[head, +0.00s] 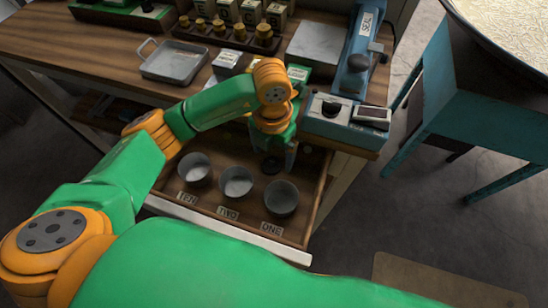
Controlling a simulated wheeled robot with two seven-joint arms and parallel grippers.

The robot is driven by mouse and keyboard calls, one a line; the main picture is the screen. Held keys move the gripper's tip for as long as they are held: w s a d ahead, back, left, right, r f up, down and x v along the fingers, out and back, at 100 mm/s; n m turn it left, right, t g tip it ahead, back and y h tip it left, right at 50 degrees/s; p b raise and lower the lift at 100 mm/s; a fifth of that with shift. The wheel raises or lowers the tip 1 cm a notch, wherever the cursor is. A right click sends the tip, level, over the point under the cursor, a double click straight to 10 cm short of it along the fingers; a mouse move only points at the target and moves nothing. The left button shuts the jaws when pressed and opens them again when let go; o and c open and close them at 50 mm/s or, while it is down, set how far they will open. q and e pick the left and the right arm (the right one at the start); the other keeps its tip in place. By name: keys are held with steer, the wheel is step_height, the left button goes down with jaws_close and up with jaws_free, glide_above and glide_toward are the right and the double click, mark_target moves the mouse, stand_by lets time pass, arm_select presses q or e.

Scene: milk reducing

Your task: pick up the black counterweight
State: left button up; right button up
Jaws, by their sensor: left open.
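A small black disc, which looks like the black counterweight (271,165), lies in the open wooden drawer (225,215), behind the metal cups. My left gripper (281,158) points down into the drawer right by the disc. Its jaws are open, and one grey finger shows just right of the disc. My wrist hides the other finger and part of the drawer's back, so I cannot tell whether the gripper touches the disc. My right gripper is not in view.
Grey metal cups labelled TEN (195,169), TWO (236,182) and ONE (282,198) stand in the drawer. A blue sealing machine (360,55) and a blue scale-like box (345,125) stand on the bench to the right. A metal tray (173,64) and brass weights (220,27) are behind.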

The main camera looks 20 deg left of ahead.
mark_target(272, 161)
arm_select(q)
step_height(272, 161, down, 4)
steer(key=shift+w+a+r, duration=0.1)
steer(key=shift+r, duration=0.05)
jaws_close()
steer(key=shift+r, duration=0.1)
